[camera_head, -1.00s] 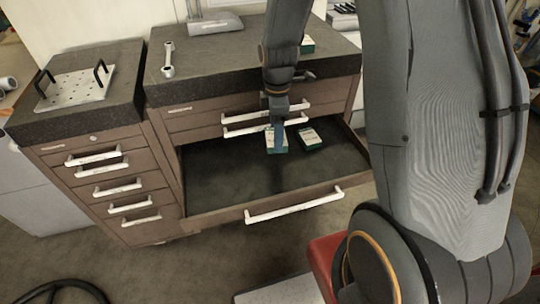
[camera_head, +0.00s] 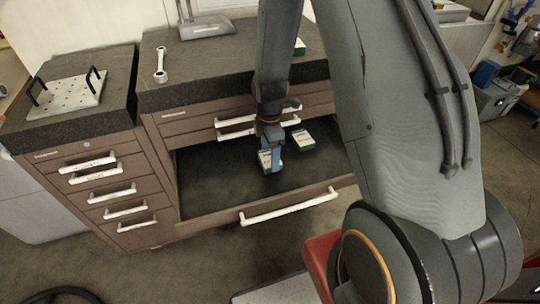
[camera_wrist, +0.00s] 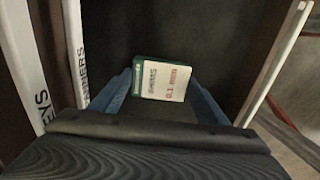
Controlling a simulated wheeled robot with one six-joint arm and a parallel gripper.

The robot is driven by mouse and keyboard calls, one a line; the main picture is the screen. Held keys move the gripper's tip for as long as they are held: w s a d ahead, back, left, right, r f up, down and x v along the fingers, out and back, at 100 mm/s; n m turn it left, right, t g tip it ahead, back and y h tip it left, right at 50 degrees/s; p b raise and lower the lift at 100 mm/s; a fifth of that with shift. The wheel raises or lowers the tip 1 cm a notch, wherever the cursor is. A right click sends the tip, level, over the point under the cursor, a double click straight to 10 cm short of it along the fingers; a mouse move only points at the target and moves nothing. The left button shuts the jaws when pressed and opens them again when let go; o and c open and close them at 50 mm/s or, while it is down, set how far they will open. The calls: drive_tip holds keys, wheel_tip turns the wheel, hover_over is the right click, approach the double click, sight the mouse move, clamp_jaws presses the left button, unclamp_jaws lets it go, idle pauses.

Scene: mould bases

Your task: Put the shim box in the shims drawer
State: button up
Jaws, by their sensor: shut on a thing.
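My gripper (camera_head: 277,157) has blue fingers and is shut on a green and white shim box (camera_head: 264,161). In the wrist view the box (camera_wrist: 162,80) sits between the fingers (camera_wrist: 162,96), its label reading "SHIMS 0.1 MM". The box is inside the outline of the open bottom drawer (camera_head: 215,190), towards its back. I cannot tell whether it touches the drawer floor. A second green and white box (camera_head: 303,140) lies in the drawer, behind and to the right of the held one. My arm hides part of the drawer's right side.
Two shut drawers with white handles (camera_head: 236,134) are above the open one. The open drawer's front handle (camera_head: 290,206) juts forward. The drawer's left and front floor is clear.

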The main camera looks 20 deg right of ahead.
drive_tip(key=shift+f, duration=0.65)
drive_tip(key=shift+f, duration=0.1)
drive_tip(key=o, duration=1.2)
wheel_tip(320, 180, up, 12)
drive_tip(key=b, duration=0.3)
drive_tip(key=s+r+m, duration=0.3)
drive_tip(key=s+m, duration=0.4)
drive_tip(key=m, duration=0.2)
drive_tip(key=s+r+m+t, duration=0.1)
drive_tip(key=s+r+m, duration=0.2)
drive_tip(key=s+m, duration=0.4)
drive_tip(key=shift+s+a+r+m, duration=0.25)
drive_tip(key=shift+s+a+m, duration=0.15)
drive_tip(key=shift+m, duration=0.6)
drive_tip(key=shift+w, duration=0.1)
